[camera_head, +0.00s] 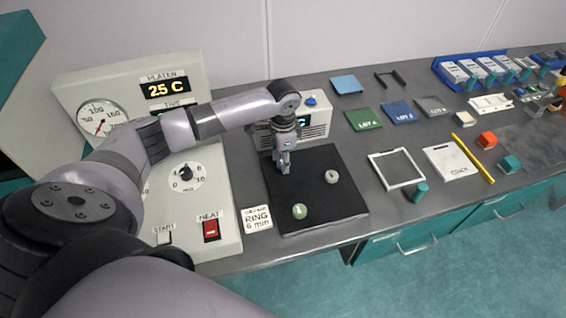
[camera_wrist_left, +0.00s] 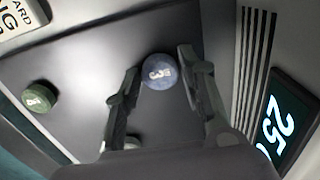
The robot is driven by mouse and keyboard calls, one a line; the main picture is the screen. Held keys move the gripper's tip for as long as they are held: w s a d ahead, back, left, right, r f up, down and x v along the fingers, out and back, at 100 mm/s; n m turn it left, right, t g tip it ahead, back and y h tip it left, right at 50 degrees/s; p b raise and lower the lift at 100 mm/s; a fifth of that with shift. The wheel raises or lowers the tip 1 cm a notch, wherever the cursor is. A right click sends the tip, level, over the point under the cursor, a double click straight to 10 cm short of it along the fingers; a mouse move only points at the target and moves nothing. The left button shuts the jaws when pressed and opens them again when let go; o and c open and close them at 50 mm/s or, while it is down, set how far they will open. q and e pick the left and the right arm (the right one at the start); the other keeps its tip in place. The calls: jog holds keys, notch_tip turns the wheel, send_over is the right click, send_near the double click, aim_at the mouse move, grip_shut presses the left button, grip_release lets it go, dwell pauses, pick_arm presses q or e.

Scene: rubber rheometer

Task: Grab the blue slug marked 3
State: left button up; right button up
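The blue slug marked 3 (camera_wrist_left: 159,72) lies on the black mat (camera_wrist_left: 85,75) in the left wrist view. My left gripper (camera_wrist_left: 160,68) is open, with one fingertip on either side of the slug and small gaps showing. In the head view my left gripper (camera_head: 284,167) points down at the back left of the black mat (camera_head: 318,212) and hides the blue slug. A green slug (camera_head: 299,211) lies at the mat's front, and a grey slug (camera_head: 332,176) lies to its right. My right gripper is not in view.
A box with a lit display (camera_head: 318,122) stands close behind the gripper. The press with dials (camera_head: 185,178) is at the left, and a ring card (camera_head: 256,219) lies beside the mat.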

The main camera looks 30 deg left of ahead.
pick_arm(q)
jog(key=c, duration=0.5)
jog(key=shift+o, duration=0.2)
jog(key=shift+r, duration=0.1)
